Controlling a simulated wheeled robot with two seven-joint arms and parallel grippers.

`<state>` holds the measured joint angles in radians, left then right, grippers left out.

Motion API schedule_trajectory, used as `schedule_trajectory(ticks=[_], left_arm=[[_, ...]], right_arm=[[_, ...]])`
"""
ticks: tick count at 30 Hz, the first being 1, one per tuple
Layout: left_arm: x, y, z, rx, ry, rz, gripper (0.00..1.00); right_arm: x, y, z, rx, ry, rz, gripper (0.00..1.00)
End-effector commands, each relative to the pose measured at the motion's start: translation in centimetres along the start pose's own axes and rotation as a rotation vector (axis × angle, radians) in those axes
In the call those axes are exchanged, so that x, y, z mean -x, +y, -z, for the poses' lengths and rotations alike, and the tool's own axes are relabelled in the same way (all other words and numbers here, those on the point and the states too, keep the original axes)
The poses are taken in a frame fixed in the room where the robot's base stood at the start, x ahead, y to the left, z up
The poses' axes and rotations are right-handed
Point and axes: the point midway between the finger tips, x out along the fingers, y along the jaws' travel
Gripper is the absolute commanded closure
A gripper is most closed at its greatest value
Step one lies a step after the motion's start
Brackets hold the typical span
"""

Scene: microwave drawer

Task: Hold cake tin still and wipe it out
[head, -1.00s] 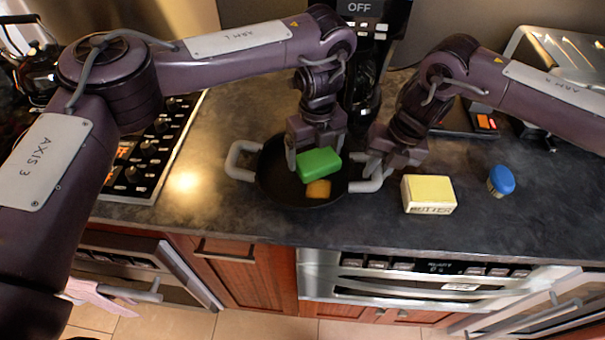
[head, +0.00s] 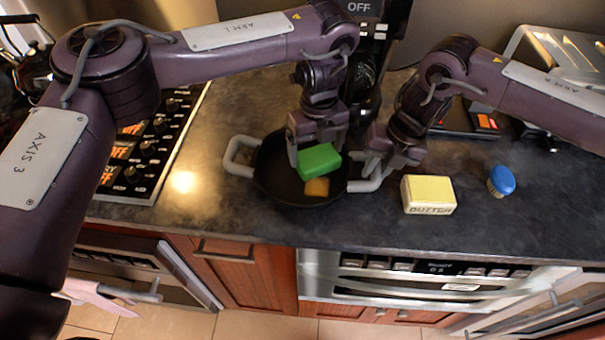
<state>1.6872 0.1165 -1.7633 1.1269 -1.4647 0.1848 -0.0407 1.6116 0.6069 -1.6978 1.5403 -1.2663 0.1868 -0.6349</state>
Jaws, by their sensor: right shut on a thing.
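The cake tin (head: 275,188) is a dark round pan with two pale grey handles, standing on the counter. A small orange-brown patch or piece (head: 317,187) lies on its floor. My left gripper (head: 317,152) is over the tin with a green sponge (head: 319,161) at its fingers, seemingly gripped. The sponge is slightly tilted and covers part of the tin; whether it touches the floor is hard to tell. My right gripper (head: 376,168) is shut on the tin's right handle (head: 366,184). The left handle (head: 233,158) is free.
A butter block (head: 428,194) and a blue-capped jar (head: 500,181) stand right of the tin. A stove control panel (head: 150,150) is at left, a dark coffee machine (head: 365,50) behind. The counter's front edge is close below the tin.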

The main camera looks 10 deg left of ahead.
Motion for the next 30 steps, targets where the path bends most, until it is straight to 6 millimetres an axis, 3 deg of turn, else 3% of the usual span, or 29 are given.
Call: schedule_trajectory(ticks=[5,21,30], left_arm=[[0.3,-0.6,0.1,-0.004,-0.001,0.018,0.62],[-0.4,1.9,-1.4,0.003,-0.004,0.009,0.62],[-0.8,0.9,-0.6,0.0,-0.002,0.004,0.62]], right_arm=[[-0.2,0.5,0.3,0.014,0.009,-0.007,1.0],[-0.1,0.1,0.2,0.006,0.006,-0.002,1.0],[-0.1,0.0,0.1,0.004,0.003,0.001,1.0]])
